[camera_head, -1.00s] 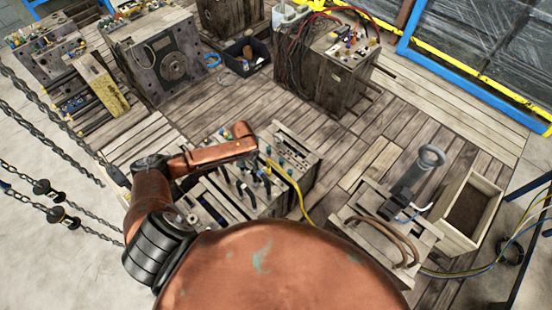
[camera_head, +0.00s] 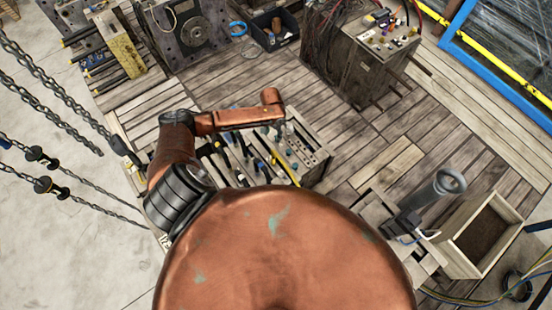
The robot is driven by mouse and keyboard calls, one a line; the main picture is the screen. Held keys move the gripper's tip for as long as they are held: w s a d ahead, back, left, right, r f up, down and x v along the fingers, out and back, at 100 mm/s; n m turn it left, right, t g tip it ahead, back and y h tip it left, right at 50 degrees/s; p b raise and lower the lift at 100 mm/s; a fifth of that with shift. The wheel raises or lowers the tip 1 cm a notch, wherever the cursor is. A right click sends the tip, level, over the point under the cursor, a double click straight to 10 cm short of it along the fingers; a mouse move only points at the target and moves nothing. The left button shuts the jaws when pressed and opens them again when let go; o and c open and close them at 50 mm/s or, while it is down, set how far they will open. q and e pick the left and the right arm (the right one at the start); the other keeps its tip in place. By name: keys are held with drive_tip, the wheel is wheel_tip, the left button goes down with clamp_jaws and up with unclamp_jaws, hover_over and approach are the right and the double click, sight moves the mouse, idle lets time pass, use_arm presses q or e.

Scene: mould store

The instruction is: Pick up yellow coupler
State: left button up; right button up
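A mould block (camera_head: 312,160) with several hoses and couplers on top stands in the middle of the view. A small yellow piece (camera_head: 279,161) shows among the dark and blue fittings there. I cannot tell whether it is the yellow coupler or part of a hose. My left arm reaches in from the left, and its copper end with the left gripper (camera_head: 271,112) is over the far side of this block. The fingers are too small and covered to tell open from shut. My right gripper is not in view.
A wooden box (camera_head: 480,237) and a grey cylindrical fitting (camera_head: 432,197) stand at the right. Another mould (camera_head: 370,62) with hoses is at the back, beside a black bin (camera_head: 274,32). Chains (camera_head: 50,90) hang at the left. Planks between the moulds are clear.

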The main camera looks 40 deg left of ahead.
use_arm(q)
drive_tip(key=f+b, duration=0.1)
drive_tip(key=f, duration=0.1)
drive_tip(key=b, duration=1.7)
hover_over(273, 156)
drive_tip(key=f, duration=1.7)
drive_tip(key=shift+w+d+f, duration=0.1)
drive_tip(key=shift+d+f, duration=0.1)
drive_tip(key=shift+f, duration=0.1)
drive_tip(key=shift+a+f+b, duration=0.15)
drive_tip(key=shift+f+b, duration=0.5)
drive_tip(key=shift+f, duration=3.3)
drive_tip(key=shift+c, duration=0.3)
clamp_jaws()
